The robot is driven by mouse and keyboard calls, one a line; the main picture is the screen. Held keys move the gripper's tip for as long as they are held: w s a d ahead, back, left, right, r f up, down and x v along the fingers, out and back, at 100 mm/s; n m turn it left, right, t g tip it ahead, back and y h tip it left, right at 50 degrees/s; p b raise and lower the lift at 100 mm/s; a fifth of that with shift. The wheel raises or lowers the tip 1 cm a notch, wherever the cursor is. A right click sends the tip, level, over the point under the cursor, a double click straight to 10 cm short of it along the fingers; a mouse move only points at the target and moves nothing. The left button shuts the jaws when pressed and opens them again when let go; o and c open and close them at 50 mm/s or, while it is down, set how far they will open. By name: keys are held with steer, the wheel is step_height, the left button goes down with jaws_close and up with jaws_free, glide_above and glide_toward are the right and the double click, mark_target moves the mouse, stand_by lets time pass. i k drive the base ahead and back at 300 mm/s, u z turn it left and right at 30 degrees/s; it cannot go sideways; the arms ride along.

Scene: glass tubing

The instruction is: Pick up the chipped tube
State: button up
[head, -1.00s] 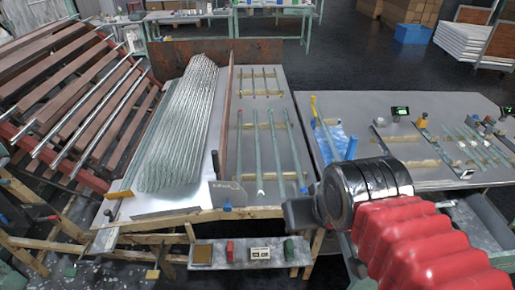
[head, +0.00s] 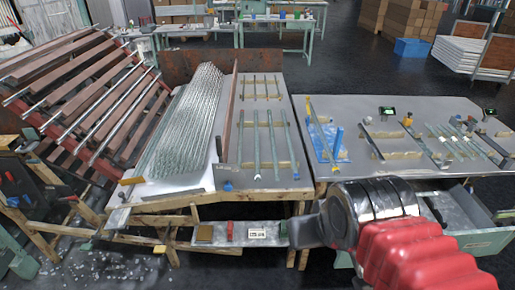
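Several pale green glass tubes lie side by side on wooden rests on the right part of the left table. One tube (head: 257,142) has a whitish near end; the tubes beside it (head: 273,142) show darker or coloured ends. The ends are too small to tell which tube is chipped. More tubes lie on the right table (head: 452,142). My arm reaches in from the lower right, with a red ribbed sleeve and a dark wrist joint, in front of the tables' near edges. I cannot make out the gripper fingers in this view.
A large stack of glass tubes (head: 188,125) fills the left table's middle, beside an upright brown board (head: 229,110). A slanted rack (head: 85,95) stands at left. Pale fragments (head: 120,268) litter the floor at lower left.

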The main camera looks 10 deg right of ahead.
mark_target(256, 152)
steer(key=k, duration=0.7)
steer(key=z, duration=0.15)
steer(key=i, duration=1.4)
steer(key=u, duration=0.95)
steer(key=i, duration=0.8)
steer(key=u, duration=0.6)
